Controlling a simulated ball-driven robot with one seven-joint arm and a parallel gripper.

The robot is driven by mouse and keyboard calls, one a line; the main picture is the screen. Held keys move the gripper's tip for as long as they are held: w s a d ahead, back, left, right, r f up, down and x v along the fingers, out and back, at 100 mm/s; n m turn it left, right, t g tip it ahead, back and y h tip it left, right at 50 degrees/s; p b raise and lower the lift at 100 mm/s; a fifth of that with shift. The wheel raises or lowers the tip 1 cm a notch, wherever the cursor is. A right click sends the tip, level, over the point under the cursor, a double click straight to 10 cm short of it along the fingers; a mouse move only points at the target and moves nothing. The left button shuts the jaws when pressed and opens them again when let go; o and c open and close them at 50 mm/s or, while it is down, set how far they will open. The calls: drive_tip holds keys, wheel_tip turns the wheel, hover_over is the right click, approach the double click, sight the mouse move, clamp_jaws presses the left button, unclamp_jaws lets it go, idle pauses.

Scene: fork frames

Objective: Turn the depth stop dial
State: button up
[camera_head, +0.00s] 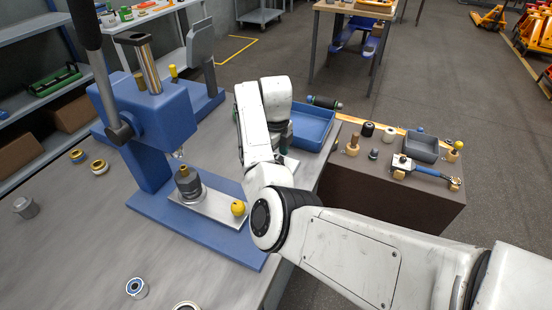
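A blue press (165,112) stands on the grey workbench at the left, with a long dark lever and a shiny column on top. I cannot tell for sure which part is the depth stop dial. A yellow round knob (238,208) sits at the near right end of the silver plate on the press base, and a smaller yellow knob (173,71) shows behind the press head. A dark grey cylindrical part (188,185) stands on the plate under the ram. My arm bends over the bench to the right of the press; my gripper is mostly hidden behind its wrist, so its fingers cannot be made out.
A blue tray (312,127) lies behind my wrist. A brown-sided stand (385,190) at the right carries small parts, a grey bin (422,148) and a blue-handled tool (425,171). Rings and a metal cup (25,207) lie on the bench. Bench space left of the press base is largely clear.

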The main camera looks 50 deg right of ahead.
wheel_tip(320, 180, up, 9)
drive_tip(key=shift+b, duration=0.4)
idle(0.4)
